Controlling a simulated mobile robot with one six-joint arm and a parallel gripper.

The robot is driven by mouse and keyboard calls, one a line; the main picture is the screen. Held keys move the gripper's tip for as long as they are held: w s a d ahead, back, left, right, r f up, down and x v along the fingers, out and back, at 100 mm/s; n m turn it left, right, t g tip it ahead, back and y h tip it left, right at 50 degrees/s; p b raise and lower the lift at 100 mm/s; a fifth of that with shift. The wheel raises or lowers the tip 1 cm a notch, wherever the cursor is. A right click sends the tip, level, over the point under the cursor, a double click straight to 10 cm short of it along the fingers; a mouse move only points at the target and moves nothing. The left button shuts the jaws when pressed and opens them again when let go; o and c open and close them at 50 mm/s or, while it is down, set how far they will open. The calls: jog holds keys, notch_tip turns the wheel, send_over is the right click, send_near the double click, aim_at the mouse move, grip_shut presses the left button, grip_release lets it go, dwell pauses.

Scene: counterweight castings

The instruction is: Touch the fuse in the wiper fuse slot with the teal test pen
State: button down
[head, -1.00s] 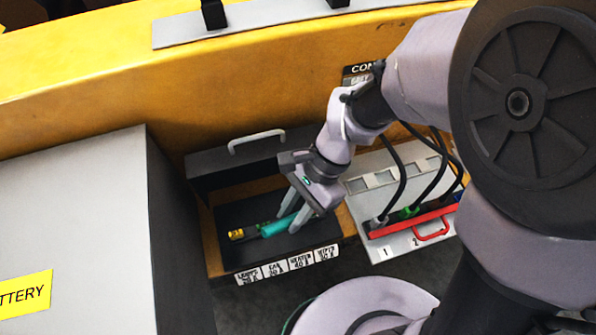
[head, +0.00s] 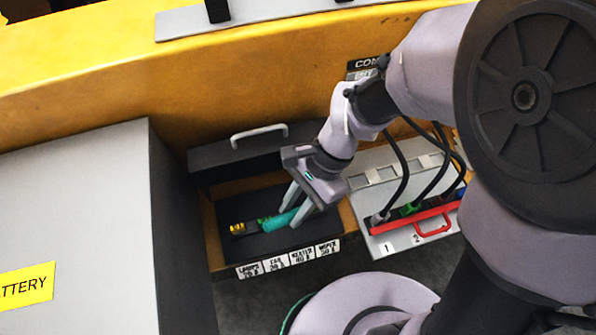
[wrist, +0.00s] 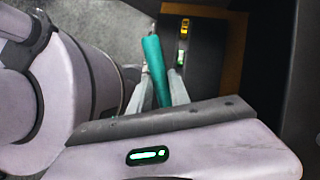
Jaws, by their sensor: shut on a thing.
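The teal test pen (head: 283,219) is in my gripper (head: 295,215), which is shut on it over the open black fuse box (head: 232,251). The wrist view shows the pen (wrist: 155,68) between the two fingers (wrist: 158,92). The wiper label (head: 327,247) is at the box's right end. My gripper and the pen cover the slots behind it, so I see no wiper fuse and no contact.
The fuse box lid (head: 230,160) stands open behind. A grey connector panel (head: 390,243) with a red bar (head: 400,225) and black cables stands close on the right. A large grey battery box (head: 80,225) stands at the left.

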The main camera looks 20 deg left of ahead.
aim_at(294, 213)
notch_tip(294, 213, up, 6)
jog(key=p, duration=0.5)
jog(key=shift+r+p, duration=0.1)
jog(key=shift+p, duration=0.2)
